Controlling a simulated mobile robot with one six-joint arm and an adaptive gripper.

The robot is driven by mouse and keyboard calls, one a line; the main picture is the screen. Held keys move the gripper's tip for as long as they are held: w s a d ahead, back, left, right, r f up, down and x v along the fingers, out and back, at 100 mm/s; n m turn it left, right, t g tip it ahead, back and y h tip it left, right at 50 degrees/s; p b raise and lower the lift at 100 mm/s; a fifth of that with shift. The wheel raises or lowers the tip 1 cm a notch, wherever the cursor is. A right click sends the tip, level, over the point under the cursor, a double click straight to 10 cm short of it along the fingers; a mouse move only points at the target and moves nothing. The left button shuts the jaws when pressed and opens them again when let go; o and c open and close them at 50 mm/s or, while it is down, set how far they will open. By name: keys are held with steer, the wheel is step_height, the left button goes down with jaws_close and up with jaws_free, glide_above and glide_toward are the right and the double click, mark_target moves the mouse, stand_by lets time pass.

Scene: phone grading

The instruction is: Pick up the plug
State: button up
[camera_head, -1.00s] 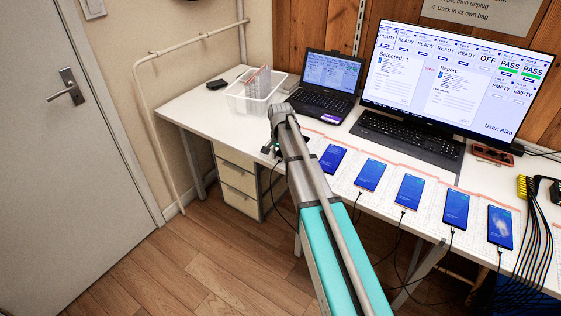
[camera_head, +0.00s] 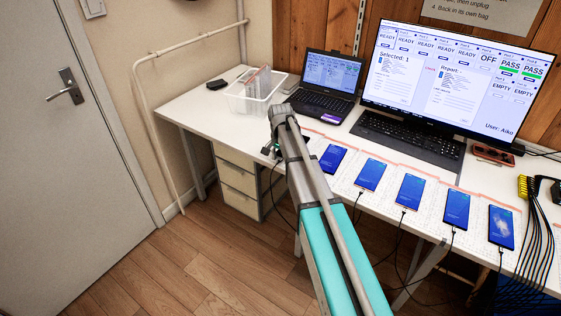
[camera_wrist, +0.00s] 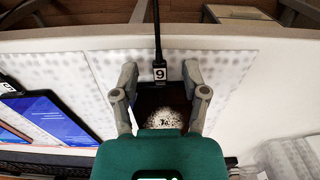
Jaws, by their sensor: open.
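The digit reads as 9 in this view. The phone's screen is partly white and speckled. My gripper (camera_wrist: 159,70) is open, with one finger on each side of the plug and a gap at both sides. My gripper's body hides the rest of the phone. In the head view my arm hides the plug and most of that phone.
More cabled phones (camera_head: 409,191) lie in a row along the desk's front edge. In the wrist view a blue-screened phone (camera_wrist: 48,118) lies to the left. A laptop (camera_head: 327,85), keyboard (camera_head: 405,138) and clear bin (camera_head: 246,99) stand behind. Cables hang over the edge.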

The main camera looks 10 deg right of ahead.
jaws_close()
steer(key=shift+r, duration=0.15)
stand_by(0.4)
step_height(320, 180, up, 3)
steer(key=p, duration=0.3)
steer(key=s+r+p, duration=1)
steer(key=s, duration=0.4)
steer(key=shift+r, duration=0.15)
stand_by(0.4)
